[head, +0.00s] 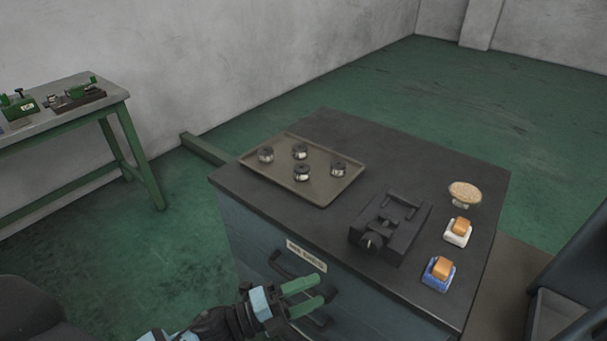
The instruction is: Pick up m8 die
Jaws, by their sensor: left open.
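Several small round dies with dark tops and shiny metal sides sit apart on a shallow tray (322,195) on the cabinet top. One die (265,155) is at the left, one (300,151) at the back, one (338,169) at the right and one (302,173) at the front. I cannot read any size marking, so I cannot tell which is the m8 die. My left gripper (308,296) has green fingers and is open and empty. It is in front of the cabinet's drawer handle, below and nearer than the tray. My right gripper is not in view.
A green bench (75,115) stands at the left. The cabinet top behind the fixture is clear.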

